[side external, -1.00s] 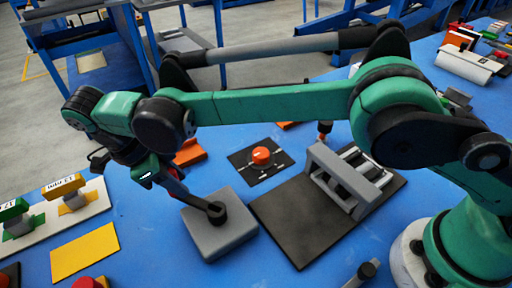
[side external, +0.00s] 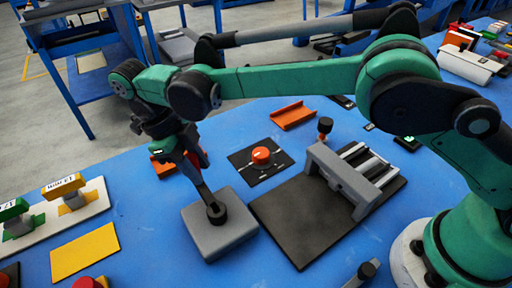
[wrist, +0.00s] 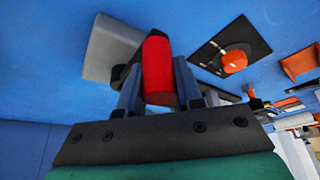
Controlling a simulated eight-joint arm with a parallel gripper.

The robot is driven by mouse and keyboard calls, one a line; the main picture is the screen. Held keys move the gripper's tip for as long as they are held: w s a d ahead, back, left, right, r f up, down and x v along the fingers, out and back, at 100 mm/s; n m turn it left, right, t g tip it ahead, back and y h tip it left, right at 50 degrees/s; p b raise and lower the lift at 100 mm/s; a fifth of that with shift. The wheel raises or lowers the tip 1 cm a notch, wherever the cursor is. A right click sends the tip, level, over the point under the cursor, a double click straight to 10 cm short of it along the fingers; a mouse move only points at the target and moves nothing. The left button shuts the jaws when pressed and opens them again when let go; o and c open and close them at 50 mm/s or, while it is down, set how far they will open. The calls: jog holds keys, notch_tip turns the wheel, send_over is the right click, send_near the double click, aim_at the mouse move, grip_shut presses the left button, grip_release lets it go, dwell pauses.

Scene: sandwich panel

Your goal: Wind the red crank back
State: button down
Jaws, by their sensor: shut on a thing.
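The red crank handle (wrist: 158,70) is an upright-looking red cylinder in the wrist view, between the two fingers of my gripper (wrist: 157,88). In the side view the crank's dark arm (side external: 207,195) rises from a black hub (side external: 216,213) on a grey block (side external: 218,238), leaning up and to the left. My gripper (side external: 195,152) is at the top of that arm, shut on the red handle. The handle is mostly hidden there, with a bit of red showing. The grey block also shows in the wrist view (wrist: 105,48).
An orange button on a black plate (side external: 262,157) lies right of the crank. A grey slide fixture on a dark board (side external: 295,225) stands further right. An orange channel (side external: 293,115) lies behind. A yellow plate (side external: 85,252) is at left, with clear blue table between.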

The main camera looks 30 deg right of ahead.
jog(key=shift+d, duration=0.1)
jog(key=c, duration=0.6)
grip_release()
